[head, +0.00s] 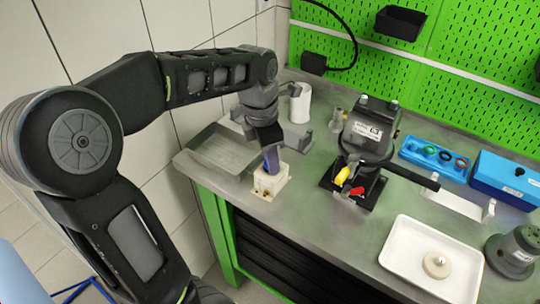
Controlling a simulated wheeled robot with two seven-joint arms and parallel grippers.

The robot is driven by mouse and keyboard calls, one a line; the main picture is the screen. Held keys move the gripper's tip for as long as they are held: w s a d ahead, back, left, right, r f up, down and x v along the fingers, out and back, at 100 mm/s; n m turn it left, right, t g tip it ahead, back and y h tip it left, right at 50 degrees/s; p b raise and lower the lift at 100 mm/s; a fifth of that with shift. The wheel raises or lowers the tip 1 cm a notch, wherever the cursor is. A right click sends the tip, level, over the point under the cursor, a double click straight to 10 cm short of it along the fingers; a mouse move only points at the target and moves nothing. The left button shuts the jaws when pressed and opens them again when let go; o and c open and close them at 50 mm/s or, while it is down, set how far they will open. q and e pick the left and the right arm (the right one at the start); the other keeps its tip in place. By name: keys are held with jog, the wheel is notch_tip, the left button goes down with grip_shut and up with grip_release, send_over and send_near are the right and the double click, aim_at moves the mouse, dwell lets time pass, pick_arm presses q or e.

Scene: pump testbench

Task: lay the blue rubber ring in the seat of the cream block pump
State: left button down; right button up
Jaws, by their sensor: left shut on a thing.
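The cream block pump (270,184) stands near the left end of the bench, its top facing up. My left gripper (271,150) points down right above it, its jaws shut on the blue rubber ring (272,160). The ring shows as a narrow blue-violet shape, seen nearly edge-on, at the top of the block. The seat is mostly hidden by the ring and the fingers, and I cannot tell whether the ring touches it. My right gripper is not in view.
A grey pump (369,132) on a black plate stands right of the block, with yellow and red parts at its front. Around are a shallow metal tray (222,150), a white cylinder (300,103), a blue tray (413,153) with rings, and a white tray (400,252) holding a cream disc (437,264).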

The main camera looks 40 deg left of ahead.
pick_arm(q)
jog(key=shift+f, duration=0.25)
dwell(0.3)
jog(key=c, duration=1)
grip_release()
jog(key=shift+r, duration=0.15)
jog(key=r, duration=0.7)
jog(key=shift+s+a+r+b, duration=0.25)
jog(key=shift+s+b, duration=0.05)
jog(key=shift+s, duration=0.1)
